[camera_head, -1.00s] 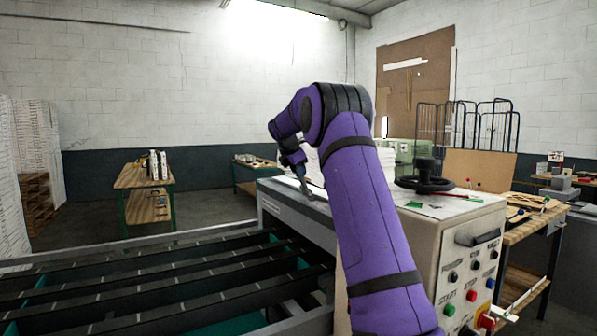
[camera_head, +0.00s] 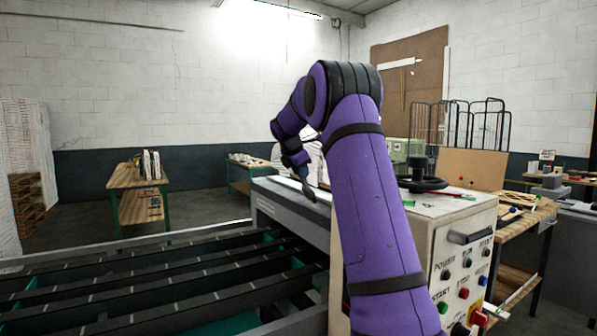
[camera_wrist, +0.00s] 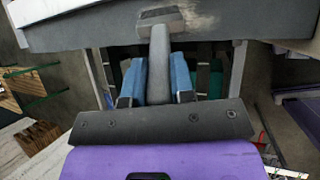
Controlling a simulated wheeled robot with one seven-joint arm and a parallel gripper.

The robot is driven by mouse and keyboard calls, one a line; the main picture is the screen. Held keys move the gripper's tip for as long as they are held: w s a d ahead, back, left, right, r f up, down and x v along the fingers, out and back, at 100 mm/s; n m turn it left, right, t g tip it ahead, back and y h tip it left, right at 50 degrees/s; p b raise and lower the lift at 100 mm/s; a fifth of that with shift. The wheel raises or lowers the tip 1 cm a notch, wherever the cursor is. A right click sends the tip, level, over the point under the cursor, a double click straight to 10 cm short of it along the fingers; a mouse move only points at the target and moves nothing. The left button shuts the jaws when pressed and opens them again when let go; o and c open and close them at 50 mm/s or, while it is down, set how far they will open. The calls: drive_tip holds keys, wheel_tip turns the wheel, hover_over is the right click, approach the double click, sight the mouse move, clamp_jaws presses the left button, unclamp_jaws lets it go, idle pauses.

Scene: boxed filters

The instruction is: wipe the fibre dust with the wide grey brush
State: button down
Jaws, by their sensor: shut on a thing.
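My gripper (camera_wrist: 157,78), with blue fingers, is shut on the grey handle of a brush (camera_wrist: 159,60) in the wrist view. The brush's wide head (camera_wrist: 161,17) is at the grey top edge of the machine (camera_wrist: 90,28); I cannot tell whether it touches. In the head view my gripper (camera_head: 307,187) is low over the machine's top, left of my purple arm, and the brush there is too small to make out well.
The machine's control panel (camera_head: 465,272) and black handwheel (camera_head: 420,178) stand right of my arm. Dark slatted rails (camera_head: 150,285) fill the lower left. A wooden workbench (camera_head: 138,180) stands at the back left, and another bench (camera_head: 520,230) is at the right.

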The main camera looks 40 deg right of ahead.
drive_tip(key=shift+s+a, duration=0.2)
drive_tip(key=shift+s, duration=0.75)
drive_tip(key=shift+s+a, duration=0.25)
drive_tip(key=shift+s, duration=0.65)
drive_tip(key=shift+s+a, duration=0.2)
drive_tip(key=shift+s, duration=0.85)
drive_tip(key=s, duration=0.3)
drive_tip(key=shift+a, duration=0.4)
wheel_tip(320, 180, up, 6)
drive_tip(key=shift+r, duration=0.1)
drive_tip(key=shift+r, duration=1.45)
